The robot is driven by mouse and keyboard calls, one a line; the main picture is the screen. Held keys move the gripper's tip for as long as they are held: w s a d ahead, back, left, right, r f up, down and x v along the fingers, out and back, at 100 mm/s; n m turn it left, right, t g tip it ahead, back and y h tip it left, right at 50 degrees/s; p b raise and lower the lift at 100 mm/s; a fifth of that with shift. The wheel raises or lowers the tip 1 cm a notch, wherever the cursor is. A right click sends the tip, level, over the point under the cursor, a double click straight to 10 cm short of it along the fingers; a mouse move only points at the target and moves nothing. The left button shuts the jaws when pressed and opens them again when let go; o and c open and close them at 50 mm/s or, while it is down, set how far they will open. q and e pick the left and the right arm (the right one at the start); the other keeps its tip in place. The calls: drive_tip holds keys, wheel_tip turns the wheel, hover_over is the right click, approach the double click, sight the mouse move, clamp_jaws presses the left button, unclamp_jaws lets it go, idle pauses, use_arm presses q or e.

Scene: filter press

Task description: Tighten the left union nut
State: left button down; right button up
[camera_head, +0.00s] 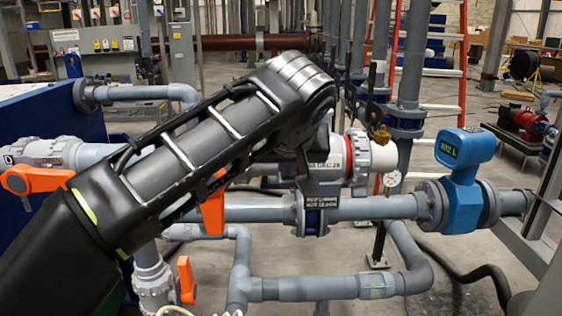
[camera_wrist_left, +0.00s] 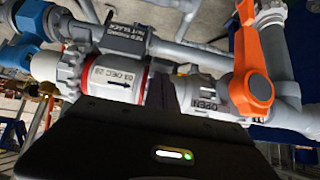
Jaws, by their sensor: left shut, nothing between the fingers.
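In the head view my left arm comes in from the left and bends down at the wrist. My left gripper (camera_head: 305,165) is shut and empty, in front of the upper pipe line. The white cartridge body (camera_head: 331,153) shows just right of it, with a ribbed grey ring nut (camera_head: 360,156) at its right end. In the wrist view the cartridge (camera_wrist_left: 115,80) has a red band and an arrow label; the ribbed nut (camera_wrist_left: 69,68) is at its left. My fingers (camera_wrist_left: 166,88) are between the cartridge and the part marked OPEN. The left union nut is hidden there; contact cannot be told.
An orange valve handle (camera_head: 212,205) hangs under my arm and shows large in the wrist view (camera_wrist_left: 252,92). A blue meter (camera_head: 464,170) stands on the lower pipe (camera_head: 375,208) at right.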

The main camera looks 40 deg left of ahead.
sight(290, 187)
use_arm(q)
drive_tip(key=shift+f, duration=0.1)
drive_tip(key=shift+d+f+b, duration=0.15)
drive_tip(key=shift+f+b, duration=0.9)
drive_tip(key=shift+f, duration=0.15)
drive_tip(key=shift+w+f+b, duration=0.1)
drive_tip(key=shift+f+b, duration=0.25)
drive_tip(key=shift+w+f+b, duration=0.3)
drive_tip(key=shift+f+b, duration=0.25)
drive_tip(key=shift+f, duration=0.25)
drive_tip(key=shift+w+f, duration=0.1)
